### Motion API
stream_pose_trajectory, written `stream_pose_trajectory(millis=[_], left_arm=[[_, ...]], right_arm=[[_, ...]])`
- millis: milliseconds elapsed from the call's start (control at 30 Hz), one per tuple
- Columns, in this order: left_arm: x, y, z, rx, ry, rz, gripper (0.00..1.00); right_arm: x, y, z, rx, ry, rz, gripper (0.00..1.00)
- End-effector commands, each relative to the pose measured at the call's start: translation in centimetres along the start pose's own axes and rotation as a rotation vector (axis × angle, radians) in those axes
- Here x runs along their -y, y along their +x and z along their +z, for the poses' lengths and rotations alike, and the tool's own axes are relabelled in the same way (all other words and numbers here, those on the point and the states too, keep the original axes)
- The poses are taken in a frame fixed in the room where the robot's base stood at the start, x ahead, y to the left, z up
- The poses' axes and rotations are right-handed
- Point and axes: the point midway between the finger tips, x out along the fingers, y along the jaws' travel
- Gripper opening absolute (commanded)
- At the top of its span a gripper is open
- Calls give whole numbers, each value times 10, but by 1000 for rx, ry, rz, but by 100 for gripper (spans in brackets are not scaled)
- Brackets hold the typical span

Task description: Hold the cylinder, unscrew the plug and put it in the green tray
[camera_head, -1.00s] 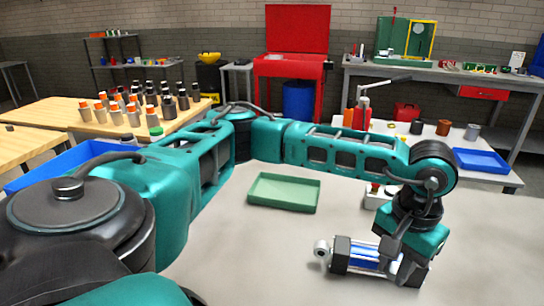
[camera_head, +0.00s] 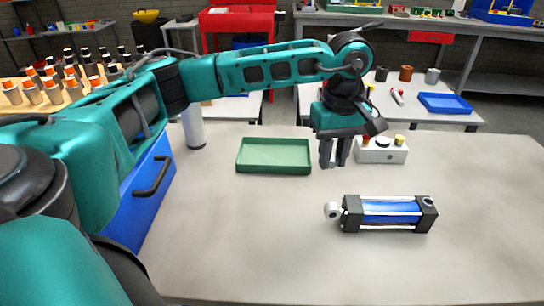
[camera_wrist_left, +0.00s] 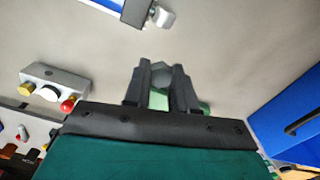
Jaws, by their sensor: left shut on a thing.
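The cylinder (camera_head: 390,212), blue with black end blocks and a pale rod eye, lies on the grey table at the right of the head view. One end also shows at the top of the left wrist view (camera_wrist_left: 132,10). The green tray (camera_head: 274,168) lies flat, left of and behind the cylinder; slivers of green show around the fingers in the wrist view. My left gripper (camera_head: 334,163) points down just right of the tray, apart from the cylinder. It is shut on a small grey six-sided plug (camera_wrist_left: 163,74), clear between the fingers in the wrist view. My right gripper is out of view.
A white box with coloured buttons (camera_head: 381,150) stands right of my left gripper. A blue box with a handle (camera_head: 143,200) and a white canister (camera_head: 193,130) are at the left. The table's front middle is clear.

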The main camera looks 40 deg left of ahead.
Motion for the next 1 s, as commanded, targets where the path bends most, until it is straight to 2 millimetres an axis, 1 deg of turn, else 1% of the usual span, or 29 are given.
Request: stream_pose_trajectory(millis=[33,200,367,500,567,700,800,900,1000], left_arm=[[-1,-5,-14,1,-152,3,0],[3,-22,-53,1,-667,4,0],[12,-38,-86,2,-1145,3,0],[24,-49,-112,3,-1556,3,0],[30,-54,-122,4,-1729,3,0],[44,-64,-144,4,-2129,3,0],[56,-69,-157,3,-2389,2,0],[65,-73,-166,3,-2600,2,0],[71,-76,-172,3,-2753,2,0]], right_arm=[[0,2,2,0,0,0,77],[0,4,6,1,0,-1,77],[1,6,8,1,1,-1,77],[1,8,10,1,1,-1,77],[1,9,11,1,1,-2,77],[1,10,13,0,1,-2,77],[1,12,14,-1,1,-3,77],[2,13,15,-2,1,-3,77],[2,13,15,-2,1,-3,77]])
